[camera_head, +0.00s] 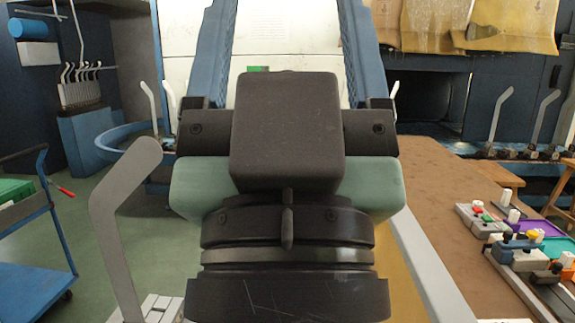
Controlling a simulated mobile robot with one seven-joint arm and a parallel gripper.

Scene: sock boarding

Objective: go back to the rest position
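My gripper (285,35) fills the middle of the head view, close to the camera. It has a black wrist, a pale green body with a black block on top, and two long blue fingers running up the picture. The fingers are wide apart with no object seen between them. Their tips are cut off by the top edge. A grey foot-shaped board (121,215) stands upright to the left of the gripper body; its lower part runs toward the bottom edge.
A brown table (450,190) on the right bears several clamp-like fixtures (487,222). More foot-shaped boards (500,115) stand behind it. A blue cart (35,280) is at the left edge. Green floor (95,200) shows between the cart and the near board.

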